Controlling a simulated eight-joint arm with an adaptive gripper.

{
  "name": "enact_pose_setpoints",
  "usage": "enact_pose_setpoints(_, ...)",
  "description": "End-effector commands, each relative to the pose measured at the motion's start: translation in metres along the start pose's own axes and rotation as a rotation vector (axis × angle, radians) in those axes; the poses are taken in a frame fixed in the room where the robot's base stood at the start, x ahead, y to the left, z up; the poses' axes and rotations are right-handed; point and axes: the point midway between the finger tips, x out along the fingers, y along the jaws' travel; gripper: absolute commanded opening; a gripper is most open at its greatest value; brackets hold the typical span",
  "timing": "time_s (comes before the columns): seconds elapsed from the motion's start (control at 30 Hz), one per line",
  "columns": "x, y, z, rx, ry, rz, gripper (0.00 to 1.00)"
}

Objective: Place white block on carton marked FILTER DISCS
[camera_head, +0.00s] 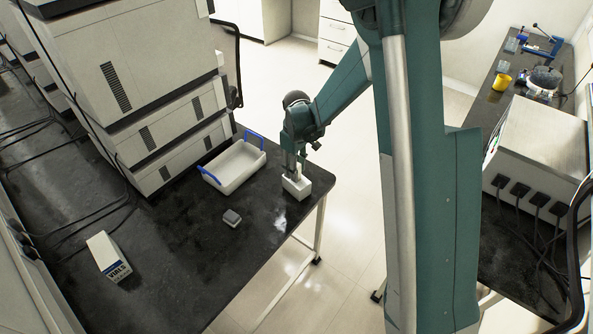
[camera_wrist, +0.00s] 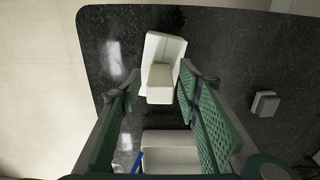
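A small cream-white block (camera_wrist: 160,83) appears to rest on a white carton (camera_wrist: 166,48) in the wrist view. The carton also shows below my gripper in the head view (camera_head: 298,188), near the dark bench's right edge. Its marking is not readable in either view. My gripper (camera_wrist: 158,80) is open, with its green fingers on either side of the block and visible gaps between them. In the head view my gripper (camera_head: 295,170) points down over the carton and hides most of the block.
A white tray with blue handles (camera_head: 235,168) stands left of my gripper. A small grey block (camera_head: 232,218) lies on the open bench (camera_head: 190,240). A carton marked VIALS (camera_head: 108,257) stands farther left. Stacked white instruments (camera_head: 150,90) rise behind.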

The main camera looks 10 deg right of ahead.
Motion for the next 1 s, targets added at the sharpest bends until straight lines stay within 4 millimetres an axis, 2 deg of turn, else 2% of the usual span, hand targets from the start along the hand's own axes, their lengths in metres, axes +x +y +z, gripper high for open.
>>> enact_pose_setpoints(0.7, -0.097, 0.0, 0.0, 0.0, 0.0, 0.0, 0.34)
enact_pose_setpoints(1.0, -0.114, 0.0, 0.0, 0.0, 0.0, 0.0, 0.34)
